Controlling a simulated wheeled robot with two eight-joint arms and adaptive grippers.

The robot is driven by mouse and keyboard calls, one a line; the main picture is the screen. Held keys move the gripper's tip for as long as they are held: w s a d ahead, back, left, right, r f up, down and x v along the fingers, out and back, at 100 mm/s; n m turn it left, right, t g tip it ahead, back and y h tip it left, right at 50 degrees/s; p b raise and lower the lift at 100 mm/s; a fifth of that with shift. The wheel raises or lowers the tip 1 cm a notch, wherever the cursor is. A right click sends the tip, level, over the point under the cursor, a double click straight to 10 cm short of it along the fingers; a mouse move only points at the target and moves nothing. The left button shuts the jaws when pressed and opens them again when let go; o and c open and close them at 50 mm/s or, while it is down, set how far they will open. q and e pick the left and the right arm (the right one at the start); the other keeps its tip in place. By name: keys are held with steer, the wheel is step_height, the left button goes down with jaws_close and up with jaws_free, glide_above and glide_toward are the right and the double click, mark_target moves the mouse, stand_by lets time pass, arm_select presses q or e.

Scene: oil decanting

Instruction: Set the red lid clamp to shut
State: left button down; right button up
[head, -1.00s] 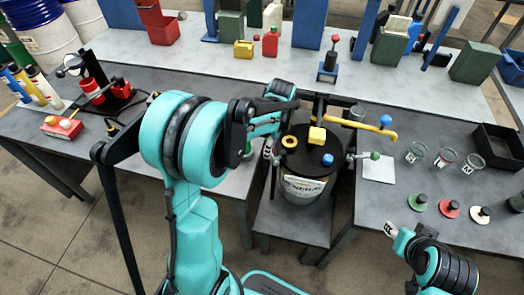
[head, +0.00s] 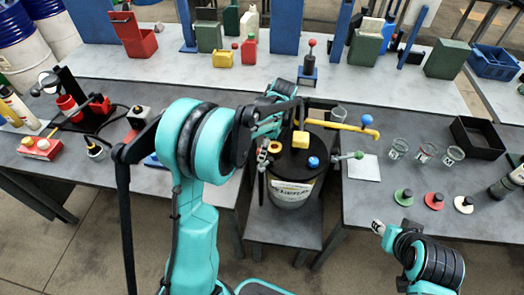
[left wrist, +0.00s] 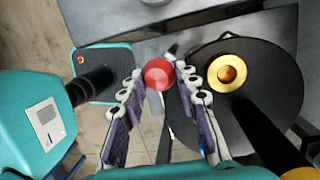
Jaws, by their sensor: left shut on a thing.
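The lid's rim shows in the left wrist view (left wrist: 225,55). In that view the red ball knob (left wrist: 160,74) of the red lid clamp sits beside the lid's edge. My left gripper (left wrist: 160,72) is closed around this knob, one finger on each side. The clamp's lever is mostly hidden. In the head view my left gripper (head: 267,153) is at the drum's left rim. My right gripper (head: 378,228) is low at the right, away from the drum; its jaws are too small to judge.
A green-knobbed clamp (head: 358,155) sticks out at the right. Glass beakers (head: 425,151) stand further right.

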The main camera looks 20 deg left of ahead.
arm_select(q)
steer(key=shift+w+d+r, duration=0.1)
steer(key=shift+w+d, duration=0.05)
steer(key=shift+w, duration=0.25)
steer(key=c, duration=1.1)
jaws_free()
steer(key=shift+w, duration=0.15)
arm_select(e)
steer(key=shift+w+d+f, duration=0.1)
steer(key=shift+w+d, duration=0.05)
steer(key=shift+w, duration=0.2)
arm_select(q)
steer(key=v, duration=1.1)
steer(key=shift+d+r, duration=0.1)
steer(key=shift+r, duration=0.25)
